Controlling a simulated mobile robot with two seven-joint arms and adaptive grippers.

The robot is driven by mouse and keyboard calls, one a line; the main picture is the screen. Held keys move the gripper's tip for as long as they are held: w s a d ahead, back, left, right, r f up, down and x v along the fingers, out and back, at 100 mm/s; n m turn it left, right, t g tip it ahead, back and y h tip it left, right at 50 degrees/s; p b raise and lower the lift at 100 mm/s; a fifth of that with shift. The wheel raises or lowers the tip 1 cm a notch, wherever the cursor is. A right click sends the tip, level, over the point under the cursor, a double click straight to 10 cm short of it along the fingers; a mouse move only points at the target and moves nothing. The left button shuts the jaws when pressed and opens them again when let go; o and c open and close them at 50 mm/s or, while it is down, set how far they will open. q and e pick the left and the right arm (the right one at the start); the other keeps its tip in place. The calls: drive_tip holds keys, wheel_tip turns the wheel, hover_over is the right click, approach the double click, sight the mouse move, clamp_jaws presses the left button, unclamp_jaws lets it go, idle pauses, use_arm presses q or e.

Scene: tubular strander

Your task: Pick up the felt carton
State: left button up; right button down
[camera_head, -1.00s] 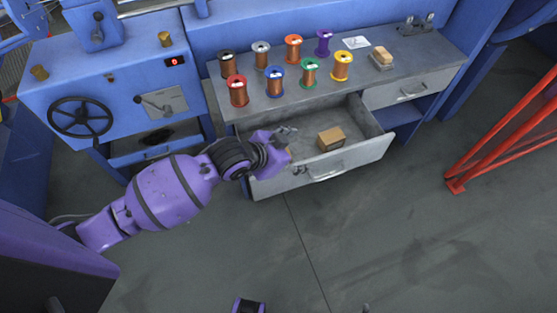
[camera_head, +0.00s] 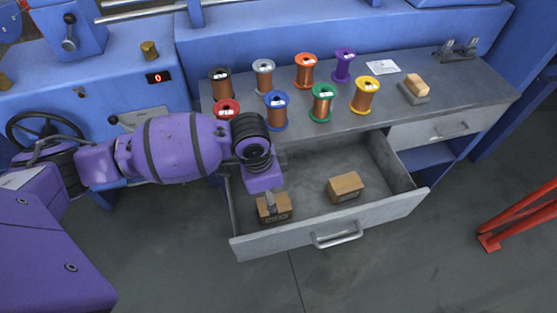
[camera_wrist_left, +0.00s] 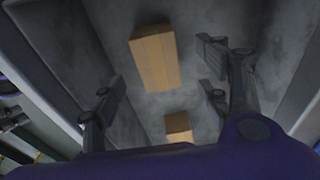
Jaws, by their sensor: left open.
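Two brown cartons lie in the open grey drawer (camera_head: 395,178). One carton (camera_head: 275,209) is at the drawer's left front; the other carton (camera_head: 345,187) is to its right. I cannot tell from the pictures which holds felt. My left gripper (camera_head: 270,198) points down over the left carton and hides part of it. In the left wrist view the open fingers (camera_wrist_left: 160,80) are spread wide and empty. A larger-looking carton (camera_wrist_left: 154,57) shows between them, and a smaller-looking carton (camera_wrist_left: 179,127) shows lower down, partly cut off by the gripper body. My right gripper is not in view.
Several wire spools, such as the green one (camera_head: 322,103), stand on the grey bench top (camera_head: 440,98) behind the drawer. A sponge-like block (camera_head: 416,86) sits at its right. The drawer walls enclose the cartons. A red frame (camera_head: 520,220) stands on the right.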

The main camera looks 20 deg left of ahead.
use_arm(q)
drive_tip(key=shift+w+f, duration=0.35)
drive_tip(key=shift+f, duration=0.5)
drive_tip(key=shift+s+d+f+b, duration=0.1)
drive_tip(key=shift+d+f+b, duration=0.1)
drive_tip(key=shift+f, duration=0.3)
drive_tip(key=shift+s+d+f+b, duration=0.1)
drive_tip(key=shift+f+b, duration=0.1)
drive_tip(key=shift+f, duration=0.25)
drive_tip(key=f, duration=0.2)
drive_tip(key=f+b, duration=0.1)
drive_tip(key=shift+d+f, duration=0.25)
drive_tip(key=shift+f, duration=0.55)
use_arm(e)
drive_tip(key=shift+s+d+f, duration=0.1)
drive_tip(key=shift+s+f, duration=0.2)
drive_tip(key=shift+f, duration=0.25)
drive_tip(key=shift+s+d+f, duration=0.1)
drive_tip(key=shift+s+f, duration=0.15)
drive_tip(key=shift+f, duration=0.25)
use_arm(q)
drive_tip(key=shift+c, duration=0.5)
drive_tip(key=c, duration=1.2)
drive_tip(key=shift+r, duration=0.1)
